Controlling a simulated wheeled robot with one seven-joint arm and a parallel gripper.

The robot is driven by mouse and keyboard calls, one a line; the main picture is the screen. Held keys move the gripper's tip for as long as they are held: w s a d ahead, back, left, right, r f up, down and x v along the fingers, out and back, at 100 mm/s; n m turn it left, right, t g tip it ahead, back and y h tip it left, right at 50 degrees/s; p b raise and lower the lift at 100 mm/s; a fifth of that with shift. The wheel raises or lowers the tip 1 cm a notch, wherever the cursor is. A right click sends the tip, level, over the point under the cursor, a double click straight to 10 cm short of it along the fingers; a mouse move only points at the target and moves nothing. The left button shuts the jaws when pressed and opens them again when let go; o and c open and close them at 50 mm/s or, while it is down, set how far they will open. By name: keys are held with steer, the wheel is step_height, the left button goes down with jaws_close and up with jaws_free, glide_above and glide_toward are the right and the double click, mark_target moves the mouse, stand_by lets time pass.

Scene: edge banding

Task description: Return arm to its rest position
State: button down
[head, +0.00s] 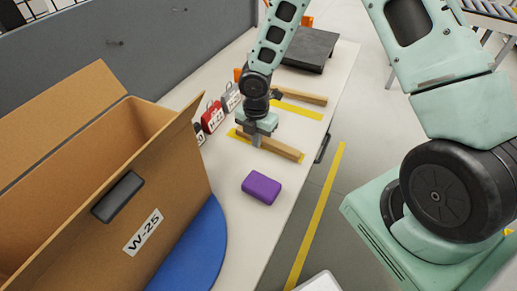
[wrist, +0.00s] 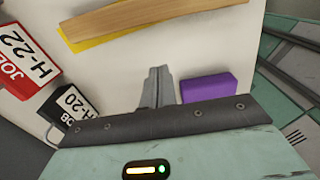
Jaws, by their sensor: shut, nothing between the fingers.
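My gripper (head: 256,141) is shut and empty. In the head view it hangs over the table beside a wooden strip (head: 275,147). In the wrist view its closed fingers (wrist: 157,82) point toward the pale tabletop, with the wooden strip (wrist: 150,20) beyond them. A purple block (head: 262,187) lies on the table nearer the front; it also shows in the wrist view (wrist: 208,88), right of the fingers. My arm reaches out from the right over the table.
A large open cardboard box (head: 150,180) labelled W-25 stands at left by a blue round surface (head: 200,245). Red (head: 212,116) and grey (head: 231,97) tags stand along the table's left side. A second wooden strip (head: 305,96) and a dark plate (head: 306,48) lie farther back.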

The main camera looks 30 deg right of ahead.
steer(key=s+a+r+m+b, duration=0.1)
steer(key=s+a+r+m, duration=0.25)
steer(key=r, duration=0.35)
steer(key=s+a+r+m+b, duration=0.1)
steer(key=s+a+r+m, duration=0.2)
steer(key=s+r, duration=0.25)
steer(key=s+a+r+m, duration=0.2)
steer(key=s+r+m, duration=0.1)
steer(key=s+m, duration=0.2)
steer(key=s+a+r+m+b, duration=0.1)
steer(key=s+r+m, duration=0.3)
steer(key=s, duration=0.6)
steer(key=shift+s+a+r+m+y, duration=0.3)
steer(key=shift+a+m, duration=0.25)
steer(key=shift+a, duration=0.15)
